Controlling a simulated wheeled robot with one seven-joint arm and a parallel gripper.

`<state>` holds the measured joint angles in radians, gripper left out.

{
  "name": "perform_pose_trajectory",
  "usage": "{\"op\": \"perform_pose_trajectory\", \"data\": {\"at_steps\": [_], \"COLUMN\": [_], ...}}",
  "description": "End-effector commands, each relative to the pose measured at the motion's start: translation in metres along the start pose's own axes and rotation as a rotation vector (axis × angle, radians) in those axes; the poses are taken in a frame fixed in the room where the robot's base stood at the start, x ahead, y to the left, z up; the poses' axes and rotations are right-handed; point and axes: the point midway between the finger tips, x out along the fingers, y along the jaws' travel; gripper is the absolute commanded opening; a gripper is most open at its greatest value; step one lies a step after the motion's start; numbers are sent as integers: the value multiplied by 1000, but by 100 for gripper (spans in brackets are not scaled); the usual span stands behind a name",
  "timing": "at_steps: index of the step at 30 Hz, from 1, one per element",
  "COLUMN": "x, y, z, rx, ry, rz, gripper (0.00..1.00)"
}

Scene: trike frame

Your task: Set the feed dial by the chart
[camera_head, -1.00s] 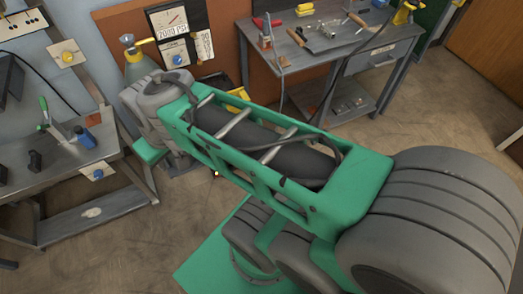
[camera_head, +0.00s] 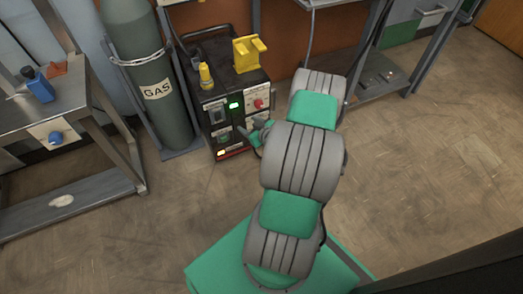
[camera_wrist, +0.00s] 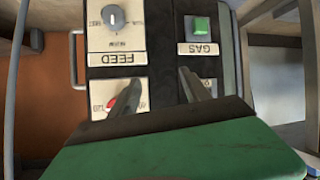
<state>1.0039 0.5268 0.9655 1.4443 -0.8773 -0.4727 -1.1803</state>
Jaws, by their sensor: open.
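A red dial (camera_wrist: 126,104) on another pale plate is partly hidden by the left finger. In the head view my gripper (camera_head: 262,130) is at the front of the black machine (camera_head: 215,92), and I cannot make out the feed dial there. No chart is readable now.
A grey gas cylinder (camera_head: 146,70) stands left of the machine, with a workbench (camera_head: 75,90) farther left. A yellow holder (camera_head: 248,55) is on top of the machine. The floor at right is open.

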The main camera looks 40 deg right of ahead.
Motion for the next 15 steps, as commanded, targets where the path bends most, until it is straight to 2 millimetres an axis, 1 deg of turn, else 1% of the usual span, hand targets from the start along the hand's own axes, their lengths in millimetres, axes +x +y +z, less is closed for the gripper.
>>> {"op": "perform_pose_trajectory", "data": {"at_steps": [1,3,4,6,8,11,15], "x": [10,7,5,2,4,16,45], "y": [10,23,27,33,36,39,44], "z": [60,93,102,114,116,114,113], "rx": [31,46,51,57,56,52,50], "ry": [18,40,47,54,56,57,57], "rz": [74,160,187,228,240,240,237], "gripper": [56,56,56,56,56,56,56]}}
